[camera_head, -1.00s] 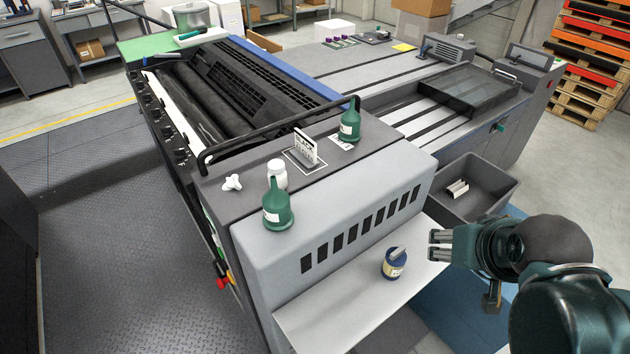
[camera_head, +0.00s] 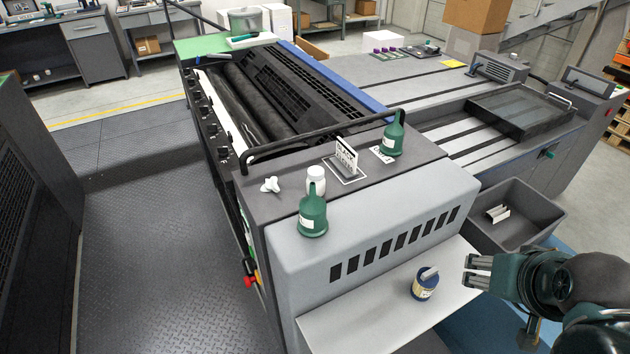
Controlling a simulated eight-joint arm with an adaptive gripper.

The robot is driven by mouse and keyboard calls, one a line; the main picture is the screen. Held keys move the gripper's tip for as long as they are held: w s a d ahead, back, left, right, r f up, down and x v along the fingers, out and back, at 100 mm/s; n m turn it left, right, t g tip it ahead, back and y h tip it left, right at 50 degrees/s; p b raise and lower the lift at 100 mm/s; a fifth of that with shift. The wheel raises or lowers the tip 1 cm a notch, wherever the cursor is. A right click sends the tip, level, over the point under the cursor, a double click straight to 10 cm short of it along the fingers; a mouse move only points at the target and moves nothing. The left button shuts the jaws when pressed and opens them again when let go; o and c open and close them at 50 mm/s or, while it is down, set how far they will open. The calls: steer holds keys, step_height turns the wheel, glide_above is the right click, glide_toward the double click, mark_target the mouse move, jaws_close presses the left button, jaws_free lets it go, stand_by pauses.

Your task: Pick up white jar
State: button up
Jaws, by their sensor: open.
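The white jar (camera_head: 316,180) stands upright on the grey top of the press, near its front left corner. A green bottle with a narrow spout (camera_head: 312,214) stands just in front of it and hides its lower part. My gripper (camera_head: 474,272) is at the lower right, beside the white shelf, far to the right of the jar and nearer the camera. Its fingers point left, and it is open, with nothing seen between them.
A white knob-like piece (camera_head: 270,185) lies left of the jar. A card stand (camera_head: 346,158), a second green bottle (camera_head: 393,134) and a black rail (camera_head: 320,139) are behind or right. A blue tin (camera_head: 425,284) stands on the white shelf (camera_head: 375,312). A grey bin (camera_head: 515,213) is right.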

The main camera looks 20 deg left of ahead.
steer(key=shift+o, duration=0.5)
step_height(320, 180, up, 10)
steer(key=n+g+p, duration=0.6)
steer(key=n+p, duration=0.9)
steer(key=p, duration=0.2)
glide_above(315, 171)
steer(key=d, duration=1.2)
steer(key=a+n+p, duration=0.1)
steer(key=a, duration=0.2)
steer(key=a+f+n+p, duration=0.1)
steer(key=a+n+p, duration=0.1)
steer(key=a, duration=0.2)
steer(key=a+f+n+g+p, duration=0.1)
steer(key=a, duration=0.3)
steer(key=shift+a, duration=0.25)
steer(key=shift+a+f+n+p, duration=0.2)
steer(key=shift+a+n+p, duration=0.1)
steer(key=shift+f, duration=1.3)
